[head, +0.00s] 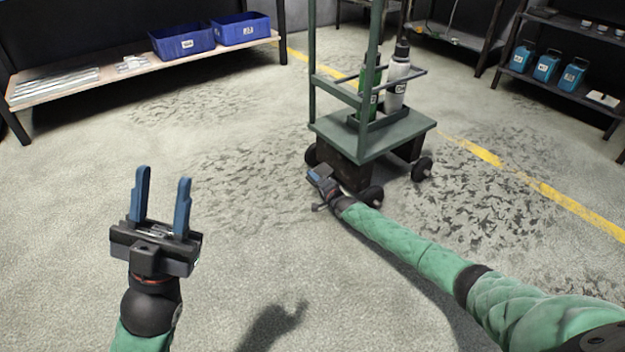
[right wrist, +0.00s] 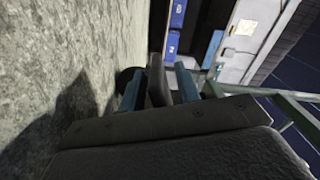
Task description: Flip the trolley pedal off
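The green trolley (head: 385,140) stands on the floor at the upper middle of the head view, on black wheels. My right gripper (head: 318,176) is low at its near left corner, beside the dark box under its deck. In the right wrist view, a dark grey flat piece (right wrist: 158,82), which looks like the pedal, sits between the two blue fingers of my right gripper (right wrist: 160,85). The fingers look apart, and contact with the piece is unclear. The pedal cannot be made out in the head view. My left gripper (head: 161,205) is open and empty above the floor.
Two bottles, one green (head: 370,85) and one white (head: 396,80), stand on the trolley. A bench (head: 100,85) with blue bins (head: 182,41) is at the back left. A shelf (head: 570,95) with blue containers is at the right.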

